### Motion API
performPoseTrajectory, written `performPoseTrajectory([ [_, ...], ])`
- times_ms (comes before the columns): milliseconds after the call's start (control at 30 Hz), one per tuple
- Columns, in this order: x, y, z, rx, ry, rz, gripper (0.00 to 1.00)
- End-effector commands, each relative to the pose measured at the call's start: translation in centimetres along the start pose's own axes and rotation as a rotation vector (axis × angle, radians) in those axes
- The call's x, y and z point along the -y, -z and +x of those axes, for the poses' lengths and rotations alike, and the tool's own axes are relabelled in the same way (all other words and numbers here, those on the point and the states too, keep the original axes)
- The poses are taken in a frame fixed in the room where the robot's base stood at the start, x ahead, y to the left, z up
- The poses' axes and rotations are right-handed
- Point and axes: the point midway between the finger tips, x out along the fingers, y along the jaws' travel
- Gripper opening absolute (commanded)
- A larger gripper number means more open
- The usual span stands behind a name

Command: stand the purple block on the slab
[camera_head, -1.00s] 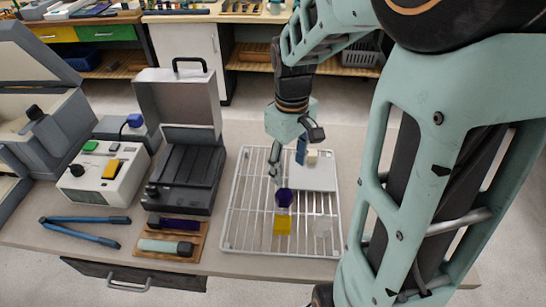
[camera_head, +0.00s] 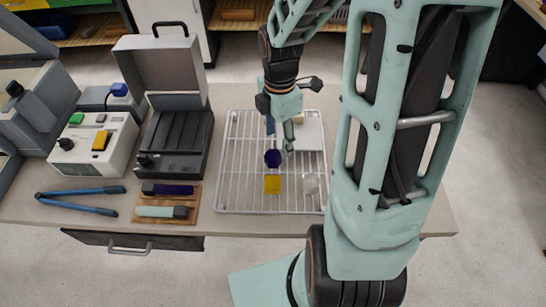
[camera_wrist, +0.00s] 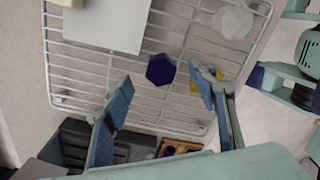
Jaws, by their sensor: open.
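The purple block (camera_head: 273,158), a dark hexagonal piece, stands on the wire rack (camera_head: 226,180). It also shows in the wrist view (camera_wrist: 160,69), centred between my fingers. The slab (camera_head: 313,137) is a flat white plate at the rack's back right; it also shows in the wrist view (camera_wrist: 105,22). My gripper (camera_head: 280,142) is open and empty, just above and behind the purple block. In the wrist view my gripper (camera_wrist: 161,80) has its fingertips wide apart on either side of the block's outline; I cannot tell the remaining gap.
A yellow block (camera_head: 272,184) stands just in front of the purple one, and a clear glass piece (camera_head: 311,182) stands to its right. A cream block (camera_wrist: 68,3) is on the slab. Left of the rack are a wooden tray (camera_head: 190,218), a dark open case (camera_head: 178,140) and blue-handled tongs (camera_head: 80,191).

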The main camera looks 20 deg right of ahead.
Motion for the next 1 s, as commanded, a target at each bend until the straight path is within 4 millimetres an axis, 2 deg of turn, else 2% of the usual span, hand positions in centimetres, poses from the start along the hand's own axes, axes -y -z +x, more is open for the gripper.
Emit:
performPoseTrajectory([
  [100,0.1,0.1,1.4,0.000,0.002,0.000,0.53],
  [267,0.0,0.2,2.4,-0.001,0.002,0.000,0.53],
  [600,-0.2,0.6,6.5,-0.001,0.002,0.001,0.53],
  [900,-0.3,0.5,7.0,0.001,-0.001,0.002,0.53],
  [1000,-0.3,0.5,7.0,0.000,-0.001,0.002,0.43],
])
